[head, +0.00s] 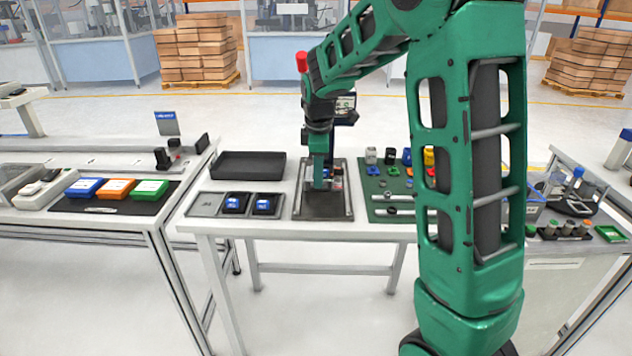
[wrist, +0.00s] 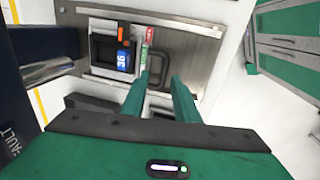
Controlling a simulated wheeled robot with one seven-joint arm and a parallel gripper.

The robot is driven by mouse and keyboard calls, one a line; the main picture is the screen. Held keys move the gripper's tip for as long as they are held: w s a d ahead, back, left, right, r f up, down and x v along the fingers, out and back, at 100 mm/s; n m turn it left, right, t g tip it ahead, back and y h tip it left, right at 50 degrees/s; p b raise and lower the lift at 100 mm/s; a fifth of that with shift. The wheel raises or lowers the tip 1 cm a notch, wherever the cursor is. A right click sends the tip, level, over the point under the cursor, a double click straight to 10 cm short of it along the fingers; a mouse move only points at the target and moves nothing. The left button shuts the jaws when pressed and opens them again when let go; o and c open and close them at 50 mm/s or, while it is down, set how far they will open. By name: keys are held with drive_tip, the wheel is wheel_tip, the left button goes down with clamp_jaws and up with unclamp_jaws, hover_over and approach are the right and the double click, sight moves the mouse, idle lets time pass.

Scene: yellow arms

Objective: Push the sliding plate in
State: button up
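The sliding plate (head: 322,207) is a dark flat plate between two metal side rails on the middle of the white table. In the wrist view the plate (wrist: 192,58) looks grey, with a rail along its upper edge and a black loop handle (wrist: 172,50) on it. A dark device with a blue numbered face (wrist: 123,60) sits beside the handle. My gripper (head: 320,186) points down over the plate. In the wrist view my gripper (wrist: 163,80) shows two green fingers with a gap between the tips, close to the handle. I cannot tell whether they touch it.
A black tray (head: 248,164) lies behind left, and a holder with two blue-faced devices (head: 236,205) is left of the plate. A green mat (head: 378,188) with several small parts is close on the right. The floor in front of the table is clear.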

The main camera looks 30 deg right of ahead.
wheel_tip(320, 180, up, 8)
drive_tip(key=s, duration=0.1)
drive_tip(key=shift+a+f, duration=0.15)
drive_tip(key=shift+a, duration=0.2)
drive_tip(key=shift+s, duration=0.1)
drive_tip(key=s+d+f+m+g, duration=0.1)
drive_tip(key=s+d+m, duration=0.3)
drive_tip(key=s, duration=0.6)
drive_tip(key=s+d+m, duration=0.2)
drive_tip(key=s+m, duration=0.4)
drive_tip(key=s, duration=0.3)
drive_tip(key=s+f+m, duration=0.2)
drive_tip(key=s+m, duration=0.2)
drive_tip(key=s, duration=0.4)
drive_tip(key=s+a+f+m+y, duration=0.1)
drive_tip(key=s+f+m, duration=0.2)
drive_tip(key=s, duration=0.6)
drive_tip(key=shift+s+a+f+m+g, duration=0.15)
drive_tip(key=shift+s+m+g, duration=0.2)
drive_tip(key=shift+m, duration=0.55)
drive_tip(key=shift+w+f, duration=0.25)
drive_tip(key=shift+w, duration=0.4)
